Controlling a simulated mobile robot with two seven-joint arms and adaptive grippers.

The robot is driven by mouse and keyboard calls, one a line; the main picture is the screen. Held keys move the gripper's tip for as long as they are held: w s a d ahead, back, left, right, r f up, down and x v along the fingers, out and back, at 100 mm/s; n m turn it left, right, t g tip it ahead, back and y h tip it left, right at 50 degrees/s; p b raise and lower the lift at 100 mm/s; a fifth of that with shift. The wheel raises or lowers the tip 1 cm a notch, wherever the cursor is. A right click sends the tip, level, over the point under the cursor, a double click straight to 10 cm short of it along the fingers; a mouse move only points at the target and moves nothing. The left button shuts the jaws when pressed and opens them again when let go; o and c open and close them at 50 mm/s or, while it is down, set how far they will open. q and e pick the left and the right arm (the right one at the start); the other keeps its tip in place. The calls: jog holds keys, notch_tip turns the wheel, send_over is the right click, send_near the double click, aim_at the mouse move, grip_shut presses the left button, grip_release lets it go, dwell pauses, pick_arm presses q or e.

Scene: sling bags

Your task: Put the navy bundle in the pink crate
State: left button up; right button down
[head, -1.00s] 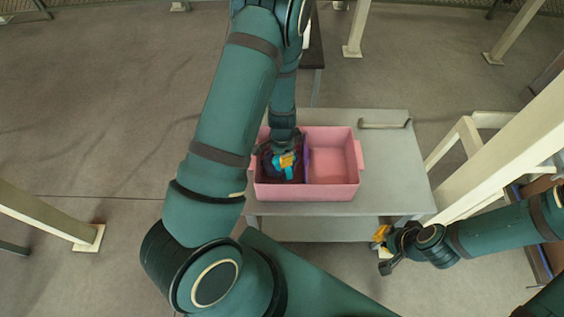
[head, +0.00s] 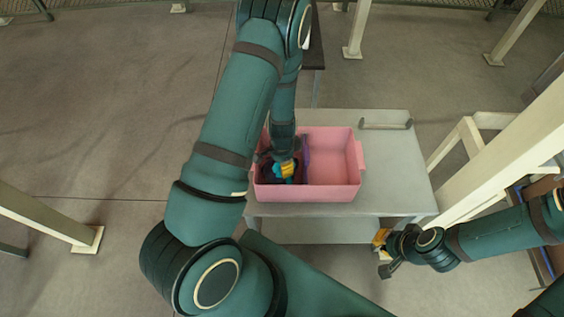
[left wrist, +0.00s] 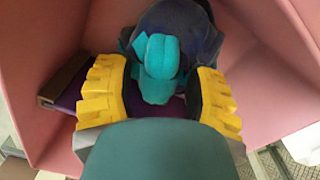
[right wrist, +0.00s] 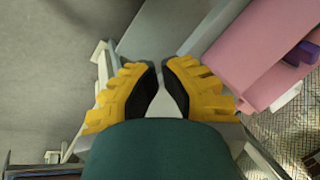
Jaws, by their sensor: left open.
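The pink crate (head: 335,193) stands on the grey table. The navy bundle (head: 265,172), with a teal loop on it, is inside the left part of the crate, mostly hidden by my arm in the head view. In the left wrist view the bundle (left wrist: 190,30) and its teal loop (left wrist: 158,55) show between and beyond the fingers. My left gripper (head: 286,170) is inside the crate, open, its fingers apart on either side of the teal loop. My right gripper (right wrist: 161,68) is empty, its fingertips a small gap apart, off the table's front right corner.
A purple piece (head: 307,155) stands upright in the crate beside the bundle. The crate's right part is empty. A grey bar-like handle (head: 386,125) lies at the back right of the table (head: 400,175). Cream posts (head: 500,150) stand right of the table.

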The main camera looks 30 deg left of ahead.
pick_arm(q)
jog(key=shift+r, duration=0.1)
jog(key=shift+r, duration=0.35)
notch_tip(320, 180, up, 11)
jog(key=p, duration=0.3)
jog(key=s+d+f+n+t+h, duration=0.1)
jog(key=s+d+n, duration=0.3)
jog(key=d, duration=0.4)
jog(key=s+d+f+n+t+h, duration=0.1)
jog(key=s+d+f+n+h, duration=0.2)
jog(key=d, duration=0.5)
jog(key=shift+s+d+f+n, duration=0.15)
jog(key=shift+s+d+n, duration=0.3)
jog(key=shift+n, duration=0.55)
jog(key=shift+s, duration=0.15)
